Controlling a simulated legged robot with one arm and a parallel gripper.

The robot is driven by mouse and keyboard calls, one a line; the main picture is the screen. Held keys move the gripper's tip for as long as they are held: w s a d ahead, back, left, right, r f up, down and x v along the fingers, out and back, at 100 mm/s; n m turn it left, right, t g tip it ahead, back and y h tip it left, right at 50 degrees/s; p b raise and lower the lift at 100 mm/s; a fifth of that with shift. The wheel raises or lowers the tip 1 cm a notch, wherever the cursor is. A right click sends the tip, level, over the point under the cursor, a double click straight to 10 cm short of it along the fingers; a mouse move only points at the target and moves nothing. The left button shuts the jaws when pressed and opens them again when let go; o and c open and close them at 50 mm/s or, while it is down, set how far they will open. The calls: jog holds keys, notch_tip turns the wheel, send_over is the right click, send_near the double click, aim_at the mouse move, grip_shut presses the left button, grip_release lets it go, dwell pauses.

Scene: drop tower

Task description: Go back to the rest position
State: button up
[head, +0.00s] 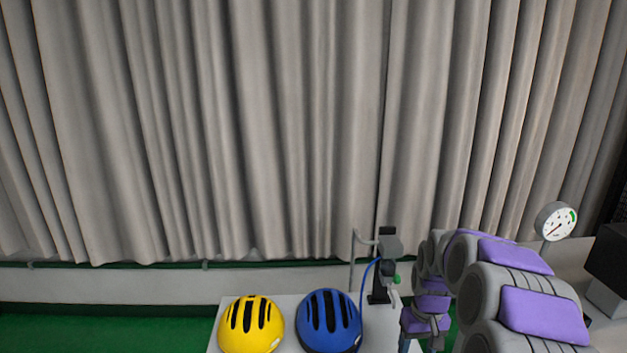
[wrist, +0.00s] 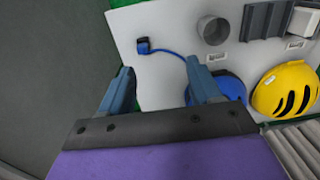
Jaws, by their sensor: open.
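My gripper (wrist: 160,88) is open in the wrist view, its two blue-grey fingers spread apart with nothing held between them. Beyond the fingers lies the white tabletop (wrist: 165,22). In the head view my purple and grey arm reaches in from the lower right. The fingertips are mostly out of that picture at the bottom edge.
A yellow helmet (head: 250,325) and a blue helmet (head: 329,322) sit side by side on the white table. Behind them stands a black post device (head: 380,285) with a blue cable. A round gauge (head: 556,221) is at right. A grey curtain (head: 250,130) closes the back.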

jog(key=s+a+r, duration=0.5)
jog(key=s, duration=0.3)
jog(key=s+a+r, duration=0.1)
jog(key=s+a, duration=0.2)
jog(key=s, duration=1)
jog(key=s+a+r+g, duration=0.1)
jog(key=s+a+r, duration=0.1)
jog(key=s, duration=1.2)
jog(key=shift+s+a+g, duration=0.25)
jog(key=shift+a+g, duration=0.05)
jog(key=shift+a, duration=0.5)
jog(key=shift+d+r+m, duration=0.1)
jog(key=shift+m, duration=0.2)
